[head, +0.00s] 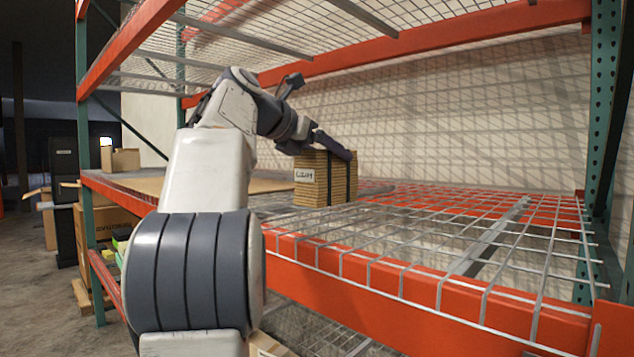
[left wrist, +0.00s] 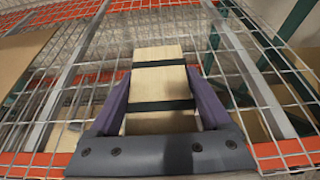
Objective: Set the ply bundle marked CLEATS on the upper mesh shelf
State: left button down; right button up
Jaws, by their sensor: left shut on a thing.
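The ply bundle (head: 338,180) is a stack of thin tan sheets with a dark strap and a white label on its near left face; the label's lettering is too small to read surely. My left gripper (head: 332,147) is shut on it from above. In the left wrist view the purple fingers of the left gripper (left wrist: 158,85) lie along both sides of the bundle (left wrist: 158,83), whose pale top has dark straps. The bundle is upright at the mesh shelf (head: 440,225); I cannot tell whether its underside touches the wires. My right gripper is out of view.
An orange beam (head: 400,290) edges the mesh shelf in front. Another mesh deck (head: 240,40) is overhead. A green post (head: 600,130) stands at right. Mesh at right is clear.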

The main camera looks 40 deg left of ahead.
aim_at(316, 178)
pick_arm(q)
jog(key=shift+s+a+f, duration=0.25)
jog(key=shift+a+f, duration=0.05)
jog(key=shift+a, duration=0.3)
jog(key=shift+s+a+f, duration=0.2)
jog(key=shift+a+f, duration=0.1)
jog(key=shift+a, duration=0.25)
jog(key=shift+d+f, duration=0.2)
jog(key=shift+f, duration=0.5)
notch_tip(316, 178, down, 2)
jog(key=shift+f, duration=0.2)
jog(key=shift+f, duration=0.15)
grip_release()
